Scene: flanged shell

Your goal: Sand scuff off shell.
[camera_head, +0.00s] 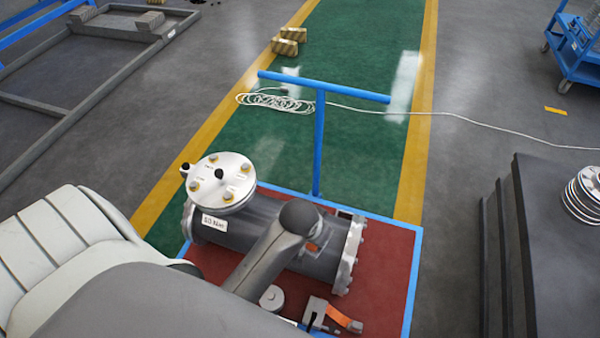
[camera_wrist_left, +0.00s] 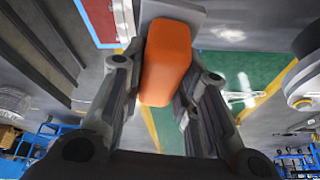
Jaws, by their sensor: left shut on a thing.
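The grey flanged shell (camera_head: 240,231) lies on its side on the cart's red top in the head view. A round bolted cover (camera_head: 221,178) sits on its left end and a flange (camera_head: 349,255) is at its right end. An arm link hides part of its middle. A small brownish patch (camera_head: 313,246) shows beside the link; I cannot tell if it is the scuff. My left gripper (camera_wrist_left: 163,75) is shut on an orange block (camera_wrist_left: 167,60) with a flat grey plate behind it, held off the shell. My right gripper is not in view.
The red cart top (camera_head: 388,270) has a blue rim and handle (camera_head: 319,140). A dark cabinet (camera_head: 555,240) stands to the right. White cable (camera_head: 275,102) lies coiled on the green floor.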

